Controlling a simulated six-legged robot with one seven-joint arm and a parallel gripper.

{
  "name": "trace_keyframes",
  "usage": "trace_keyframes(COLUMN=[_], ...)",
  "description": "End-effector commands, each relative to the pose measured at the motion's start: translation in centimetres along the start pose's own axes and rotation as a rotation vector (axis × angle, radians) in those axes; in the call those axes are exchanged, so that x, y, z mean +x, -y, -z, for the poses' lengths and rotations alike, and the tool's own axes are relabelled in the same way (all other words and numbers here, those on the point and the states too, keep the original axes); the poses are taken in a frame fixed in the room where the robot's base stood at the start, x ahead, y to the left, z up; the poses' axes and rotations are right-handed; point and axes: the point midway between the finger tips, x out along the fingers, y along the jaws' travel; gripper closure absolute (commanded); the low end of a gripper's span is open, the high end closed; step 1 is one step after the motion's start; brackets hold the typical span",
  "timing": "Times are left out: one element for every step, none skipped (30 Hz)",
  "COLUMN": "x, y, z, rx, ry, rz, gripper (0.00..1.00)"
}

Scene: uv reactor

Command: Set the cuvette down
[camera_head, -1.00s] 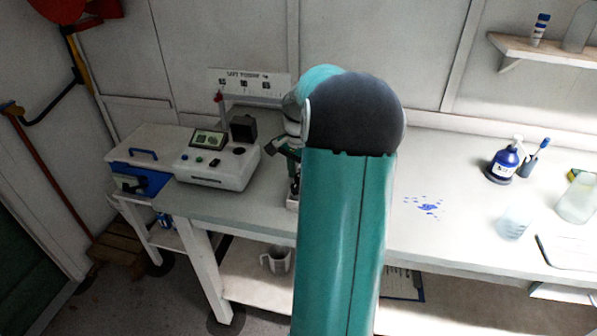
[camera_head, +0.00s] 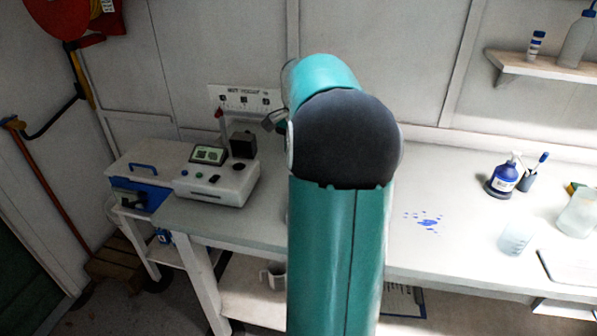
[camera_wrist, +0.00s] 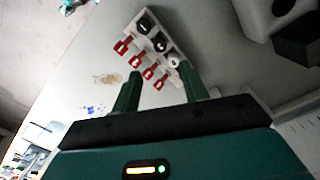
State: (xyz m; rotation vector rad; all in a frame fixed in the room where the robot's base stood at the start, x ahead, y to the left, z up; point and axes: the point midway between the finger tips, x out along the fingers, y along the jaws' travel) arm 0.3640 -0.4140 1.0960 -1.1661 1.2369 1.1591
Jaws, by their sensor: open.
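In the wrist view my gripper (camera_wrist: 160,70) is open, its two green fingers apart with nothing held between them. Beyond the fingertips a white rack (camera_wrist: 186,54) stands on the bench. Several red-topped pieces line one side of it, with dark round openings and a pale round piece along the other. I cannot tell which of these, if any, is the cuvette. In the head view my arm hides the rack and most of my gripper; only a small dark part shows left of the arm. The white reactor unit (camera_head: 213,187) with a screen stands on the bench's left.
A blue-and-white box (camera_head: 142,172) is left of the unit. A blue bottle (camera_head: 503,178), a beaker (camera_head: 516,236) and a larger clear container (camera_head: 578,213) stand on the right of the bench (camera_head: 450,200). A blue spill (camera_head: 428,222) lies between them and my arm.

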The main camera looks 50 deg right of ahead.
Motion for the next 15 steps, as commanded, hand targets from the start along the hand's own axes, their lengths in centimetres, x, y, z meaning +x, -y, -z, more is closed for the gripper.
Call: trace_keyframes(x=[-0.6,-0.8,-1.1,-1.2,-1.3,-1.4,-1.4,-1.4,-1.4,-1.4,-1.5,-1.7,-1.9,-2.3,-2.7], y=[0.0,0.0,0.0,0.0,0.0,0.0,0.0,0.0,0.0,0.0,0.1,0.4,0.6,1.0,1.4], z=[0.0,0.0,0.0,0.0,0.0,0.0,0.0,0.0,-0.1,-0.2,-0.5,-1.2,-1.9,-2.9,-4.6], rx=[0.0,0.0,0.0,0.0,0.0,0.0,0.0,0.0,-0.001,-0.004,-0.013,-0.032,-0.054,-0.085,-0.134], ry=[0.0,-0.001,-0.001,0.0,0.0,0.0,0.001,0.001,0.0,-0.001,-0.003,-0.009,-0.016,-0.024,-0.038], rz=[0.0,0.0,0.0,0.0,0.0,0.0,-0.001,-0.001,-0.001,0.0,0.001,0.003,0.006,0.01,0.015], gripper=[0.56,0.56,0.56,0.56,0.56,0.56,0.56,0.56,0.56,0.56,0.56,0.56,0.56,0.56,0.56])
